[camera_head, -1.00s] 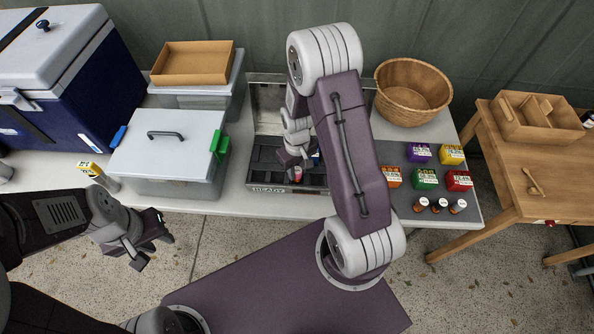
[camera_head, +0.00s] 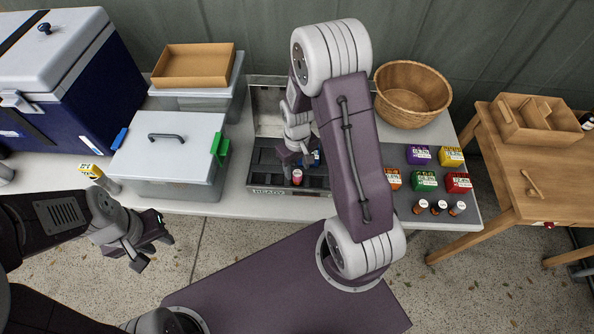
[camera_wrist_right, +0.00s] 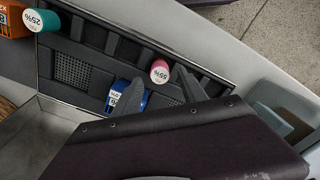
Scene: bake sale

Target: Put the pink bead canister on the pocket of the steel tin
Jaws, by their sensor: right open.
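The pink bead canister (camera_head: 297,176) stands in the front row of the dark pockets of the steel tin (camera_head: 270,190). The right wrist view shows the pink canister (camera_wrist_right: 159,71) upright, with its lid facing the camera, in the tin (camera_wrist_right: 80,50). My right gripper (camera_head: 293,160) is over the tin. In the right wrist view its open fingers (camera_wrist_right: 155,75) lie on either side of the canister, and I cannot tell whether they touch it. My left gripper (camera_head: 150,248) is open and empty, in front of the table at the left.
A blue item (camera_wrist_right: 130,95) sits in the tin near the canister. A teal canister (camera_wrist_right: 32,20) shows at the wrist view's corner. A lidded grey bin (camera_head: 165,150) stands left of the tin. Coloured boxes (camera_head: 424,179) and small bottles (camera_head: 438,206) stand to the right. A basket (camera_head: 411,92) is behind.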

